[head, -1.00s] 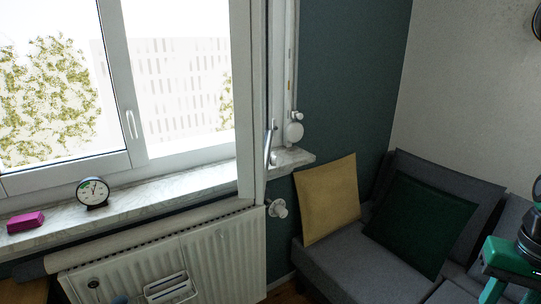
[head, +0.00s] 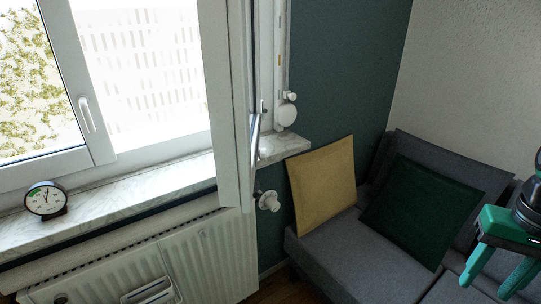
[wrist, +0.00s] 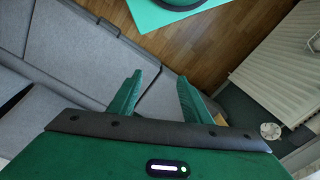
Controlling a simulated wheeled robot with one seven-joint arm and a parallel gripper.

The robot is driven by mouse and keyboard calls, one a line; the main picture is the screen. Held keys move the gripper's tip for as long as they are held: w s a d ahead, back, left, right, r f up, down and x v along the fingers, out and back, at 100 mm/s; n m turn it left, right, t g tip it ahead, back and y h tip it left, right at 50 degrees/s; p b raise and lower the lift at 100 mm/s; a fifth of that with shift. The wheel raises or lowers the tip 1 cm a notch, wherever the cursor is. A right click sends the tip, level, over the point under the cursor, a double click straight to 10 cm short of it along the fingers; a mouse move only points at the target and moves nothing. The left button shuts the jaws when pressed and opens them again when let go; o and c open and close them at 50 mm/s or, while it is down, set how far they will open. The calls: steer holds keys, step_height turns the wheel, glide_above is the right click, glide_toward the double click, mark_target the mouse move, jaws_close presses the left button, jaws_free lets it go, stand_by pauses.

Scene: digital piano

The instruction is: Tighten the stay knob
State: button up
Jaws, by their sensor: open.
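I cannot tell for certain which part is the stay knob. A slim metal bar (head: 254,138) stands at the edge of the open window sash (head: 228,110), with a small dark piece (head: 264,106) near its top. A white round knob-like fitting (head: 286,115) is on the wall side of the window frame. My gripper (head: 488,287) is at the lower right of the head view, over the sofa and well apart from the window. In the wrist view its two green fingers (wrist: 160,80) are apart with nothing between them.
A white radiator (head: 200,258) with a round valve (head: 268,201) is under the marble sill (head: 150,195). The grey sofa (head: 335,255) holds yellow (head: 322,185) and green (head: 422,212) cushions. Wood floor (wrist: 205,40) shows in the wrist view.

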steer(key=w+a+f+n, duration=0.1)
steer(key=w+n, duration=0.2)
steer(key=w, duration=0.3)
steer(key=n+t+y, duration=0.2)
steer(key=n+y, duration=1.6)
steer(key=n, duration=0.3)
glide_toward(262, 154)
steer(key=w+a, duration=0.2)
steer(key=a, duration=0.5)
steer(key=shift+a+f, duration=0.25)
steer(key=shift+f, duration=0.1)
steer(key=shift+w, duration=0.15)
steer(key=shift+c, duration=0.5)
